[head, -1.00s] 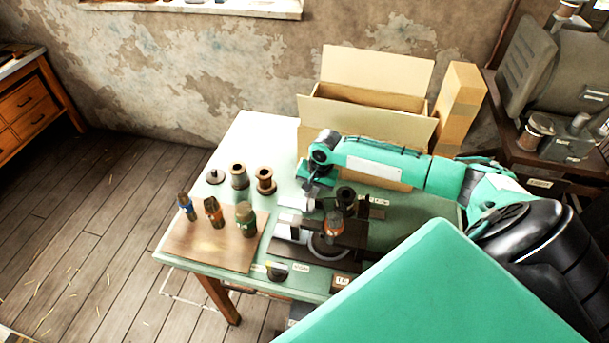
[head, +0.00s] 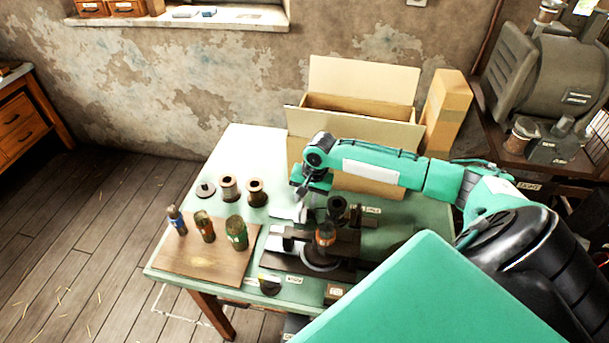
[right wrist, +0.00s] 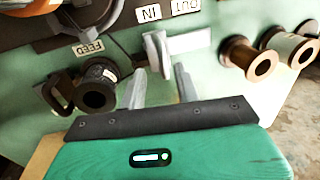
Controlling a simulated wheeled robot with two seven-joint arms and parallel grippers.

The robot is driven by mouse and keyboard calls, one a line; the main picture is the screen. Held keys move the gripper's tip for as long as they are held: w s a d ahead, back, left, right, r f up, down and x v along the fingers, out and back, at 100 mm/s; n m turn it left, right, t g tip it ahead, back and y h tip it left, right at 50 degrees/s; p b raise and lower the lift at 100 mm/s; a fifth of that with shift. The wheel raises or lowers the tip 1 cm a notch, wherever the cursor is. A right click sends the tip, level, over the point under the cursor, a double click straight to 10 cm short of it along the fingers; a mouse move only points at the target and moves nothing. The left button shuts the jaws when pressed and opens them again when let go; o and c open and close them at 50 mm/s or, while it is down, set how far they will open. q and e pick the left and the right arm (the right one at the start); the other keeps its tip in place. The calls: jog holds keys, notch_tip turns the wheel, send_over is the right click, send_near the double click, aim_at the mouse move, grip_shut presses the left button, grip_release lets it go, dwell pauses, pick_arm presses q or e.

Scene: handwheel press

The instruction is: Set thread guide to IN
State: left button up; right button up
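The thread guide shows in the right wrist view as a grey upright tab (right wrist: 157,52) at one end of a pale flat bar (right wrist: 190,42). An IN label (right wrist: 149,13) and an OUT label (right wrist: 185,6) lie beyond it, upside down in this view. The tab stands on the IN label's side. My right gripper (right wrist: 161,87) is open, its two grey fingers apart with the tab just beyond and between them in the picture; I cannot tell whether they touch it. In the head view my right gripper (head: 302,206) hangs over the machine's far left part. My left gripper is not in view.
A black spool (right wrist: 98,88) and a FEED label (right wrist: 88,47) are close by. Brown spools (head: 229,188) stand on the green table (head: 247,150). A wooden board (head: 185,262) carries several bottle-like spools. An open cardboard box (head: 355,134) stands behind the arm.

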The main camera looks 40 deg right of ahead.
notch_tip(320, 180, up, 11)
jog(key=s+d+b, duration=0.1)
jog(key=s+b, duration=0.1)
jog(key=shift+d, duration=0.3)
dwell(0.3)
